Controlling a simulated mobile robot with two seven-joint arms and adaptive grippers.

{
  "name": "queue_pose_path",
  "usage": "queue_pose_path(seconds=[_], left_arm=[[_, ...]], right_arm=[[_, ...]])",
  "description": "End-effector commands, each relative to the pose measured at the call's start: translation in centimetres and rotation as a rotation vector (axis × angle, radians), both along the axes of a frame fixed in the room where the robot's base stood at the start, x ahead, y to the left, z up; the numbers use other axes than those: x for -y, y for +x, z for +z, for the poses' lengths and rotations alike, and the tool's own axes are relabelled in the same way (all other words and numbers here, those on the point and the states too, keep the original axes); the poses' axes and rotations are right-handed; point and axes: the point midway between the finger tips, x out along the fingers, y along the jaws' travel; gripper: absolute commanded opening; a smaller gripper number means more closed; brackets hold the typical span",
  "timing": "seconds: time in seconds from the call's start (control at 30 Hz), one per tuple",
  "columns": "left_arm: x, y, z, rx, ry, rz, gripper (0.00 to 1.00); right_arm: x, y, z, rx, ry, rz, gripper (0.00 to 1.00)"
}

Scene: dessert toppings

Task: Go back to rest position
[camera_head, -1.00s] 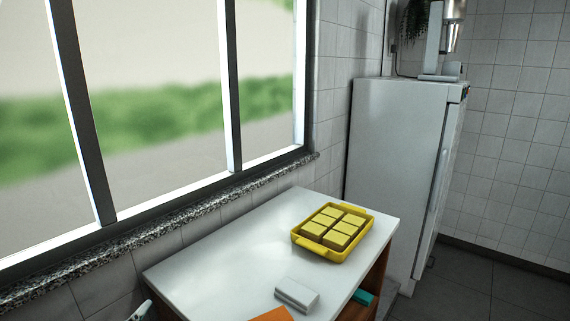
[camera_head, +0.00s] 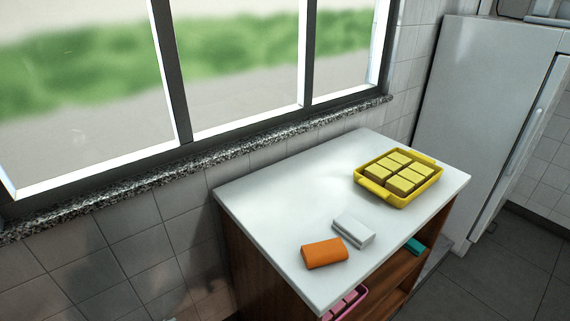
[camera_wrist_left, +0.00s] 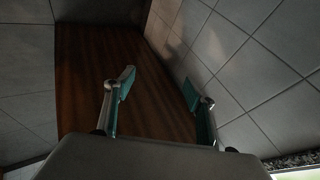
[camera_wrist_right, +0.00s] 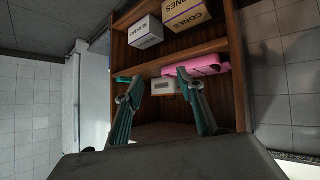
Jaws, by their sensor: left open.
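My left gripper (camera_wrist_left: 158,86) shows in the left wrist view with its two teal-padded fingers apart and nothing between them. It faces a brown wooden panel (camera_wrist_left: 100,65) beside a tiled wall. My right gripper (camera_wrist_right: 157,88) shows in the right wrist view with its fingers spread. I see no held thing in either gripper. Neither gripper is in the head view.
A white-topped cabinet (camera_head: 290,200) carries a yellow tray (camera_head: 398,201) of several yellow blocks, a white block (camera_head: 353,230) and an orange block (camera_head: 324,253). A white refrigerator (camera_head: 480,100) stands behind right.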

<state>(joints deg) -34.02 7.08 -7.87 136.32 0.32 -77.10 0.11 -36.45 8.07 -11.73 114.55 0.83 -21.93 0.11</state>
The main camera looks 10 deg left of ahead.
Motion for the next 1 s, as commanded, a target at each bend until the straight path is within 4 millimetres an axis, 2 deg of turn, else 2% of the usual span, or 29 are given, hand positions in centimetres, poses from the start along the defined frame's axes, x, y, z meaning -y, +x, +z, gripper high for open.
queue_pose_path(seconds=[0.17, 0.3, 0.4, 0.53, 0.7, 0.97, 1.0], left_arm=[[3.0, 0.8, -2.1, 0.055, -0.12, -0.023, 0.55], [6.2, 1.3, -4.0, 0.116, -0.257, -0.036, 0.55], [8.7, 1.3, -5.3, 0.17, -0.376, -0.036, 0.55], [10.9, 1.0, -6.3, 0.229, -0.503, -0.024, 0.55], [12.3, 0.7, -6.8, 0.276, -0.595, -0.01, 0.55], [12.6, 0.6, -6.9, 0.289, -0.616, -0.006, 0.55], [12.6, 0.6, -6.9, 0.288, -0.615, -0.006, 0.47]], right_arm=[[-0.1, 0.1, 0.4, 0.002, 0.004, 0.0, 0.38], [-0.2, 0.1, 0.7, -0.002, 0.008, -0.001, 0.38], [-0.3, 0.0, 1.1, 0.0, 0.014, -0.002, 0.38], [-0.4, -0.2, 1.4, -0.002, 0.02, -0.003, 0.38], [-0.5, -0.7, 1.2, -0.012, 0.022, -0.002, 0.38], [-0.4, -0.9, 0.8, -0.02, 0.021, -0.003, 0.38], [-0.5, -0.9, 0.8, -0.021, 0.021, -0.004, 0.31]])
